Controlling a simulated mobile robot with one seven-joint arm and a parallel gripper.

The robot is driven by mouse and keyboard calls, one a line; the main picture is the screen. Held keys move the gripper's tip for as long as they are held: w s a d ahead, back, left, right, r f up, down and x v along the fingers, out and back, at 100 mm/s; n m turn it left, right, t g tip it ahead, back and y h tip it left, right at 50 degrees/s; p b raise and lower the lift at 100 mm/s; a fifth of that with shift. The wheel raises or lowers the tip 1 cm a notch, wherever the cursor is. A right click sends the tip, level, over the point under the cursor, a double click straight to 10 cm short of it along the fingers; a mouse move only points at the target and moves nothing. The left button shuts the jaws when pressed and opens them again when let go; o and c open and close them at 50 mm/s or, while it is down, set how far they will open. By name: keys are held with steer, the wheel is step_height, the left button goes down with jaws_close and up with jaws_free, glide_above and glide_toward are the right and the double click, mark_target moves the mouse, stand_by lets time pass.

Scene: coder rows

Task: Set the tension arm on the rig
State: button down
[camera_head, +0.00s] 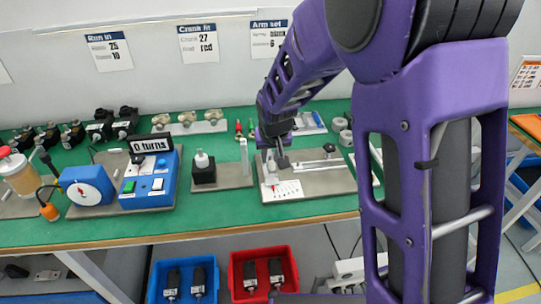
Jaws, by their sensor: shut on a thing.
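The rig is a grey plate (336,184) on the green bench, right of centre. It carries a white scale card with marks (284,190) at its left front and a pale rail with a dark knob (318,163) across its middle. My gripper (281,160) is over the left part of the plate, pointing down. It is shut on a small part at the rig, which I take to be the tension arm; fingers and part are too small and dark to separate clearly. A pale upright piece (270,170) stands beside the fingers.
My purple arm covers the right side. Left of the rig stand a black block with a white-capped bottle (203,168) and a blue counter box (149,182) reading "0 turns". Wall cards hang behind, including "Arm set" (269,38). Blue (184,280) and red (263,275) bins are below the bench.

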steer(key=shift+f, duration=1)
steer(key=shift+f, duration=0.15)
steer(key=shift+f, duration=0.2)
steer(key=shift+f, duration=0.35)
stand_by(0.8)
steer(key=c, duration=0.6)
jaws_free()
